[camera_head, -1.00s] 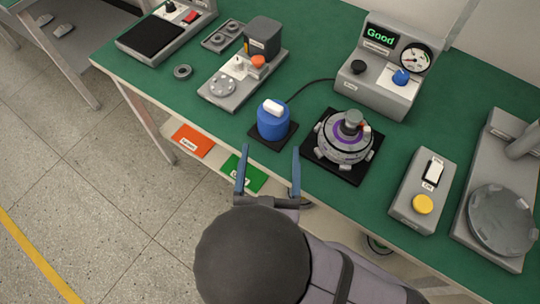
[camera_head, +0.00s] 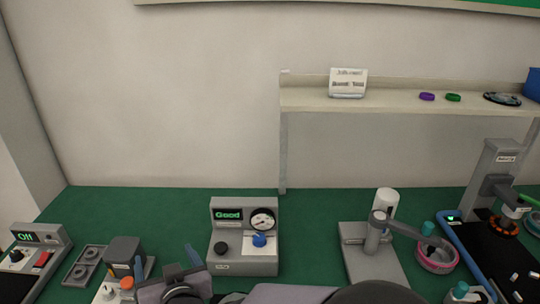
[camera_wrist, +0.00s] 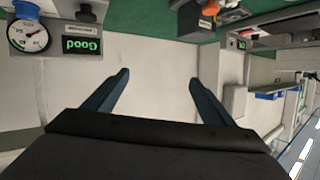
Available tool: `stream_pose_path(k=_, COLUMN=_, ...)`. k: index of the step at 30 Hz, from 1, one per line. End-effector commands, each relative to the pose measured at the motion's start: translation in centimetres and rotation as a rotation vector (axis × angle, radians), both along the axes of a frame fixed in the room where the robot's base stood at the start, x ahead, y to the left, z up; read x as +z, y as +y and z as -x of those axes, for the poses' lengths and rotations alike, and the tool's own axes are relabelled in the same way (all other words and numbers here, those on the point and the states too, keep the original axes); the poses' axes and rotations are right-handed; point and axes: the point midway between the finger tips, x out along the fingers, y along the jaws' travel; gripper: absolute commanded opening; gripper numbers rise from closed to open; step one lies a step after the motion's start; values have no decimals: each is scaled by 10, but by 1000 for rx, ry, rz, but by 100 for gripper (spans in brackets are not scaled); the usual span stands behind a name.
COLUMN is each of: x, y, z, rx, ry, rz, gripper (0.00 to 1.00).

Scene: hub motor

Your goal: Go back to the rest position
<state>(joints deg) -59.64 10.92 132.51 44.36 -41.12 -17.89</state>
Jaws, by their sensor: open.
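My gripper (camera_head: 166,256) shows at the bottom of the head view, its two blue fingers apart with nothing between them. It appears in front of the gap between the grey tester (camera_head: 228,262) and the dark grey block (camera_head: 124,250). In the wrist view my gripper (camera_wrist: 160,77) is also open and empty, its fingers clear of everything. That view is upside down and shows the tester's dial (camera_wrist: 28,36) and its green "Good" display (camera_wrist: 81,45). My arm hides part of the bench front.
The green bench (camera_head: 310,210) carries a grey stand (camera_head: 370,262) with a swing arm, a pink-rimmed bowl (camera_head: 437,258) and a press (camera_head: 497,175) at the right. A switch box (camera_head: 38,248) is at the left. A shelf (camera_head: 400,101) hangs behind. The air above the bench's middle is free.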

Motion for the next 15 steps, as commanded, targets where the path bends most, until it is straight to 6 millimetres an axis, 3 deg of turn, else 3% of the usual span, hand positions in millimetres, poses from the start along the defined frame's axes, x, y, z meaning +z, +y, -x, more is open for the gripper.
stream_pose_path(k=1, x=12, y=-20, z=-16, rx=-7, ry=34, rz=18, gripper=78)
stream_pose_path(k=2, x=11, y=-31, z=-21, rx=-2, ry=61, rz=34, gripper=78)
stream_pose_path(k=7, x=-8, y=-107, z=-32, rx=-6, ry=256, rz=142, gripper=78)
stream_pose_path(k=11, x=-35, y=-178, z=-18, rx=-49, ry=449, rz=231, gripper=78)
stream_pose_path(k=15, x=-66, y=-257, z=19, rx=-129, ry=687, rz=313, gripper=78)
